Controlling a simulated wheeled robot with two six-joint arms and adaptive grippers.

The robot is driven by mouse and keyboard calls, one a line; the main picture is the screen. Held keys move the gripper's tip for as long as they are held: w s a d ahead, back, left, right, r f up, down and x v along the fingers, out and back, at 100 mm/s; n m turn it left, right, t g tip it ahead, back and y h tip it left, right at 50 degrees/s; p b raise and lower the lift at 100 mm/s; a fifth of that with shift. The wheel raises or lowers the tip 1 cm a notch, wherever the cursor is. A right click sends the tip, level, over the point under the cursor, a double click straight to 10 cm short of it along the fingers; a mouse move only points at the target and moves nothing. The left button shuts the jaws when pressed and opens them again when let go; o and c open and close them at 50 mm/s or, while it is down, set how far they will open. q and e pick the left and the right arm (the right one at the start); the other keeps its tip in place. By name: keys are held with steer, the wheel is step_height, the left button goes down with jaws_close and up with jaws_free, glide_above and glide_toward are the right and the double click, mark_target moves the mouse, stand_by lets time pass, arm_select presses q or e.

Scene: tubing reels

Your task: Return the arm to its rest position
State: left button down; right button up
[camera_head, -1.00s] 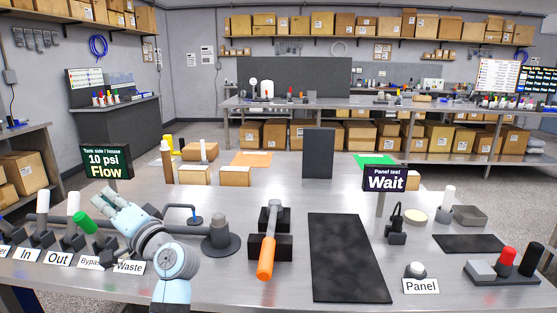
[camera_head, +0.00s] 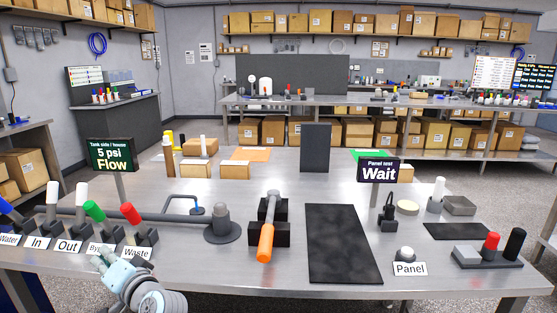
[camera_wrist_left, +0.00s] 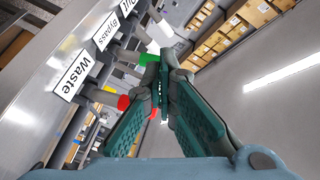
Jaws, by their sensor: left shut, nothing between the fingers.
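My left gripper (camera_head: 102,257) is at the lower left of the head view, at the table's front edge, in front of the Bypass and Waste labels. In the left wrist view its green-padded fingers (camera_wrist_left: 163,70) come together at the tips, with nothing held. Beyond it stand valves with a green handle (camera_head: 94,210) and a red handle (camera_head: 131,214), both tilted, and white handles (camera_head: 53,192) at In and Out. The red handle also shows in the wrist view (camera_wrist_left: 123,102), beside the fingers. The gripper appears apart from the handles. My right gripper is out of view.
The Waste label (camera_head: 137,254) stands close behind the gripper. An orange-handled lever (camera_head: 266,241), a dark mat (camera_head: 340,243) and a Panel button (camera_head: 405,253) are farther right. The sign (camera_head: 111,160) reads 5 psi, Flow; the other (camera_head: 380,170) reads Wait.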

arm_select(q)
steer(key=s+d+f+g+h, duration=0.15)
steer(key=s+f+h, duration=0.25)
steer(key=s+f, duration=0.5)
steer(key=s+d+f+g+h, duration=0.1)
steer(key=s+d+f+h, duration=0.3)
steer(key=f, duration=0.8)
steer(key=s+d+f+g+h, duration=0.2)
steer(key=s+d+f+h, duration=0.15)
steer(key=s, duration=0.65)
steer(key=s+d+f+g+h, duration=0.2)
steer(key=s+d+f, duration=0.25)
steer(key=s, duration=0.55)
step_height(320, 180, down, 16)
steer(key=s+a+p, duration=0.2)
steer(key=a+p, duration=0.1)
steer(key=p, duration=0.1)
steer(key=s+f+g+p, duration=0.2)
steer(key=s+f, duration=0.7)
steer(key=s, duration=0.4)
steer(key=shift+s+n, duration=0.2)
steer(key=shift+n, duration=0.1)
